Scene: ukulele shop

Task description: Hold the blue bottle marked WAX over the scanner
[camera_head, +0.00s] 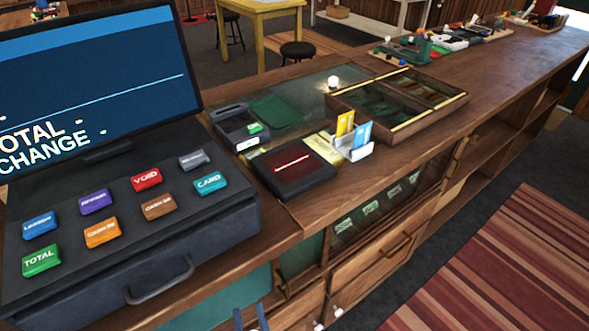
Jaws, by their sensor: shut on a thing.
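The scanner (293,168) is a flat black unit with a glowing red pattern on its top. It lies on the wooden counter, right of the cash register, and nothing shows above it. Two slim blue upright pieces at the bottom edge look like the fingertips of my gripper (250,320), with something small and pale between them. Most of the gripper and the held thing are cut off, so I cannot tell whether it is the blue WAX bottle. The gripper is in front of the counter, below the scanner in the picture. No WAX label is readable anywhere.
The cash register (130,220) with coloured keys and a large screen (95,80) fills the left. A card terminal (242,127), a card holder (352,143) and a wooden divided tray (398,100) stand around the scanner. Small items (415,48) line the far counter. Striped rug at right.

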